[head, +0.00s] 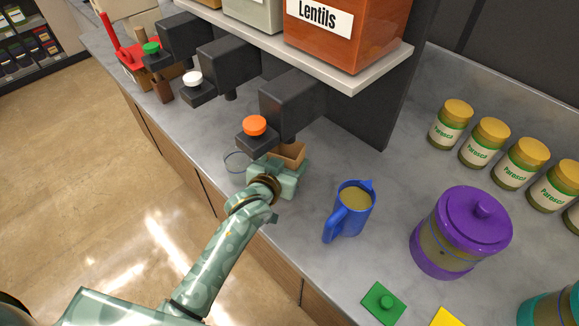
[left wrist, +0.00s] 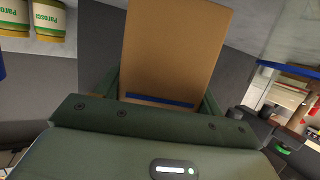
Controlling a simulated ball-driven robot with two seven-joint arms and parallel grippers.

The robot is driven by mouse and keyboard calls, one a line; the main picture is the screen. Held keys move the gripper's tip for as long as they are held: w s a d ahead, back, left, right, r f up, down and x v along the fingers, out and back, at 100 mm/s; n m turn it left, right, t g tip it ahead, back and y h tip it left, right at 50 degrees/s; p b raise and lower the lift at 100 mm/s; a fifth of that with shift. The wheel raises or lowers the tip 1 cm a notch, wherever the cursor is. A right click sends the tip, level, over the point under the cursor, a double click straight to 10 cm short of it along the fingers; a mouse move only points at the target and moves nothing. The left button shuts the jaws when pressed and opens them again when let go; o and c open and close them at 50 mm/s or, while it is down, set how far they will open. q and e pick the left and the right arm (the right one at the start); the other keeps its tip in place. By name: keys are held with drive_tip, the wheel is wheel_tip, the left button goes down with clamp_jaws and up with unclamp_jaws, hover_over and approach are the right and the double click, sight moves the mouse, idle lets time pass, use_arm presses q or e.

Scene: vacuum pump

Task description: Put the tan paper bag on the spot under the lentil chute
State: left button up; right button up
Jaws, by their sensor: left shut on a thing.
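The tan paper bag (head: 291,152) is near the counter's front edge, below and slightly right of the lentil chute (head: 290,103), which has an orange button (head: 254,125). My left gripper (head: 279,168) is shut on the bag and hides its lower part in the head view. In the left wrist view the bag (left wrist: 175,50) stands between the fingers, with a dark blue strip across it. A thin ring marking the spot (head: 237,162) shows on the counter just left of the gripper. The bag is beside this ring. I cannot tell whether the bag touches the counter. My right gripper is not in view.
The orange Lentils bin (head: 340,35) sits on the shelf above. Chutes with white (head: 192,78) and green buttons are to the left.

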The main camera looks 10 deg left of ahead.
use_arm(q)
drive_tip(key=shift+w+d, duration=0.1)
drive_tip(key=shift+w, duration=0.7)
wheel_tip(320, 180, down, 4)
drive_tip(key=shift+r+b, duration=0.15)
drive_tip(key=shift+b, duration=0.55)
drive_tip(key=shift+r, duration=0.1)
drive_tip(key=o, duration=0.9)
drive_tip(key=shift+o, duration=0.2)
drive_tip(key=shift+s+r, duration=0.1)
drive_tip(key=shift+s, duration=0.1)
drive_tip(key=p+v, duration=0.2)
drive_tip(key=v, duration=0.9)
drive_tip(key=shift+s+p, duration=0.3)
drive_tip(key=shift+s, duration=0.05)
